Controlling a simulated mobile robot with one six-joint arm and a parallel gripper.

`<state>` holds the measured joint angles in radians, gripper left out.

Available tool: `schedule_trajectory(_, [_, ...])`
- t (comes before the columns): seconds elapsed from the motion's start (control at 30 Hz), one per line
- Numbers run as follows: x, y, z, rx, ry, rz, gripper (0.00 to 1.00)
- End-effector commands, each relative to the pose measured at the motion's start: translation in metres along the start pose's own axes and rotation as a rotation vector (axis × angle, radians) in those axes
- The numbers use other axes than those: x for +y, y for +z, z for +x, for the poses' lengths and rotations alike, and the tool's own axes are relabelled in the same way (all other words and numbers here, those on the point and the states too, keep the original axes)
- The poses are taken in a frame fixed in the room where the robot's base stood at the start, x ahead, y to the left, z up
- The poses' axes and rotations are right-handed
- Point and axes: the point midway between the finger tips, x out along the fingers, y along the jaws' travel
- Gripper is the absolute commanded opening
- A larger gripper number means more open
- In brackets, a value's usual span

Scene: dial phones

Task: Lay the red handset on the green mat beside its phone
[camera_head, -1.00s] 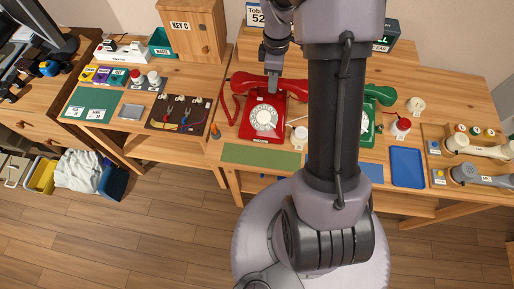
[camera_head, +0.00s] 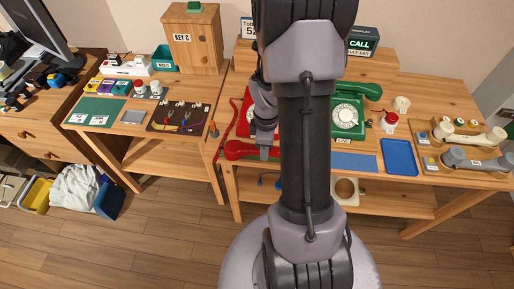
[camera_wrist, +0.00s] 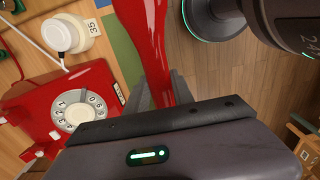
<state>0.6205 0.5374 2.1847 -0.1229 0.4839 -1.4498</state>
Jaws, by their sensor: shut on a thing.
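My gripper (camera_head: 265,153) is shut on the red handset (camera_head: 238,150) near the table's front edge. The handset lies crosswise in the picture, and my arm hides its right part. In the wrist view the handset (camera_wrist: 145,40) passes between the fingers, over or beside the green mat (camera_wrist: 118,45). I cannot tell whether it touches the mat. The red phone (camera_wrist: 58,108) stands beside it with an empty top and a pale dial; in the head view the red phone (camera_head: 246,104) is partly hidden by my arm.
A green phone (camera_head: 346,113) with its handset on stands to the right. A blue mat (camera_head: 354,162) and a blue tray (camera_head: 398,157) lie along the front edge. A tool board (camera_head: 181,117) is at the left. A white round item (camera_wrist: 62,35) stands near the red phone.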

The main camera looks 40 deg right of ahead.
Motion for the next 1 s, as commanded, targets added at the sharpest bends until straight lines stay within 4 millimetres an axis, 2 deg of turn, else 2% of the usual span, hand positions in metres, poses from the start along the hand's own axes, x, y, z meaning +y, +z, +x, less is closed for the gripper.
schedule_trajectory(0.1, [0.027, -0.015, 0.005, 0.001, 0.001, 0.000, 0.00])
schedule_trajectory(0.3, [0.049, -0.028, 0.006, 0.000, 0.001, -0.001, 0.00])
schedule_trajectory(0.4, [0.047, -0.026, 0.033, -0.001, -0.004, 0.000, 0.00])
schedule_trajectory(0.47, [0.047, -0.026, 0.043, 0.000, -0.002, 0.000, 0.00])
schedule_trajectory(0.8, [0.047, -0.026, 0.044, 0.000, -0.001, 0.000, 0.00])
schedule_trajectory(0.83, [0.047, -0.026, 0.043, 0.000, -0.001, 0.000, 0.35])
schedule_trajectory(0.9, [0.047, -0.026, 0.043, 0.000, -0.001, 0.000, 0.48])
schedule_trajectory(1.0, [0.047, -0.026, 0.043, 0.000, -0.001, 0.000, 0.51])
